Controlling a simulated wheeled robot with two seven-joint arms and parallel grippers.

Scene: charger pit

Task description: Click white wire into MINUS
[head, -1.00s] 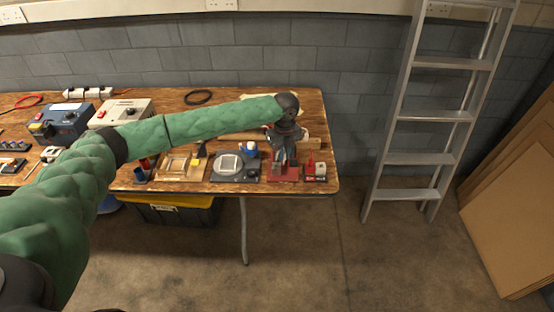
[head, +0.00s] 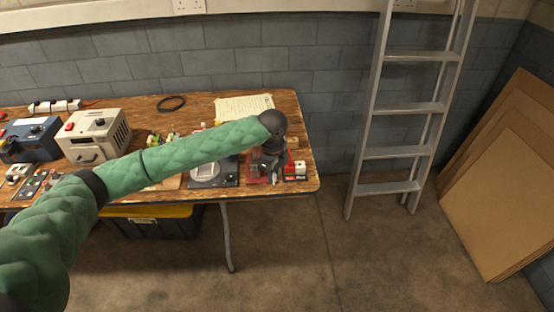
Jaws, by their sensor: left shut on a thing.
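My left gripper (head: 270,178) points down over a red fixture (head: 253,181) near the front right corner of the workbench. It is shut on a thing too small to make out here. The white wire and the MINUS terminal cannot be told apart at this size, and the gripper covers part of the red fixture. A small red and white block (head: 295,171) sits just right of the gripper. My right gripper is not in view.
The wooden workbench (head: 307,160) ends just right of the block. A grey-based device (head: 228,181) is left of the red fixture, partly behind my arm. A paper sheet (head: 240,107), black ring (head: 171,103) and beige power unit (head: 93,135) lie further back. A ladder (head: 400,153) leans right.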

